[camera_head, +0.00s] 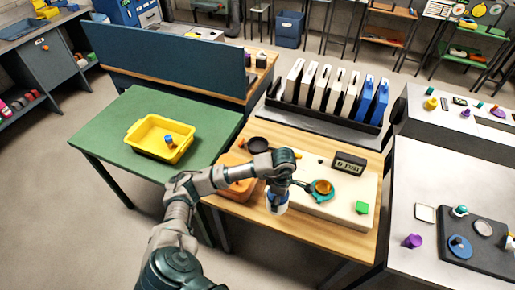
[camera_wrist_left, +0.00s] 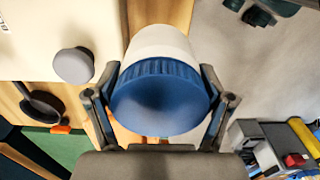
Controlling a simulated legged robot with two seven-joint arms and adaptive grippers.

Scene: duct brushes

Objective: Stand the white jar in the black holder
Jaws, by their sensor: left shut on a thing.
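The white jar (camera_head: 277,205) has a blue lid and hangs below my left gripper (camera_head: 281,190), over the front edge of the wooden table. In the left wrist view, the gripper fingers (camera_wrist_left: 160,98) are closed on both sides of the jar's blue lid (camera_wrist_left: 162,98), and its white body (camera_wrist_left: 160,42) shows beyond. A round black dish-like thing (camera_head: 258,145), which looks like the black holder, sits at the back left of the wooden table. It also shows in the left wrist view (camera_wrist_left: 42,105), apart from the jar. My right gripper is not in view.
A rack (camera_head: 320,119) stands behind. A yellow bin (camera_head: 160,138) sits on the green table (camera_head: 110,150) at left.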

